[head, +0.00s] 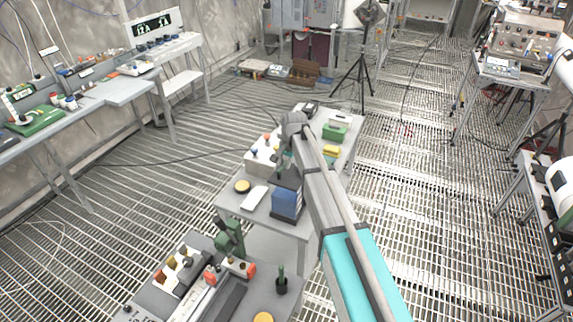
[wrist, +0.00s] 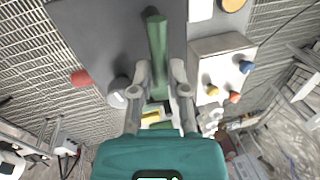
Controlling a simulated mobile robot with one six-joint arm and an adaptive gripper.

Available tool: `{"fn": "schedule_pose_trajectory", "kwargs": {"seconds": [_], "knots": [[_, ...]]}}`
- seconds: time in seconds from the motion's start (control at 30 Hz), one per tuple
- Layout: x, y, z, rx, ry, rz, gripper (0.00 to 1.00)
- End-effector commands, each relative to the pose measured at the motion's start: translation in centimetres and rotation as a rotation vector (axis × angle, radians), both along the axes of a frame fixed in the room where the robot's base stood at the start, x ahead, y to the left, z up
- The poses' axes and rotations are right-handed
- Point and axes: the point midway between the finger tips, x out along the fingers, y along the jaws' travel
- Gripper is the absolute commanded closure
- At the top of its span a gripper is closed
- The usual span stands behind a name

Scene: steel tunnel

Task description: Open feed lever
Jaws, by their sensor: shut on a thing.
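A green bar-shaped handle (wrist: 157,45), which looks like the feed lever, stands out from a grey plate in the wrist view. My gripper (wrist: 161,70) has one finger on each side of the handle and is shut on it. The handle's free end reaches past the fingertips. In the head view my gripper (head: 286,160) is low over the middle table, and my own arm hides much of it. How far the lever is turned cannot be told.
A white box with coloured knobs (wrist: 222,65) is close to the right finger in the wrist view. A red knob (wrist: 81,77) is to the left. In the head view a blue box (head: 287,203) stands on the table near my arm. Open grating floor (head: 430,200) is to the right.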

Motion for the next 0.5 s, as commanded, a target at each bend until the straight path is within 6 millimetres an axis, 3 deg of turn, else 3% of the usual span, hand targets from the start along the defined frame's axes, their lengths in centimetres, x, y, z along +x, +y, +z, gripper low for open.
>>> {"fn": "schedule_pose_trajectory", "kwargs": {"seconds": [0.5], "knots": [[0.14,0.32,-0.02,-0.002,0.001,0.117,1.00]]}}
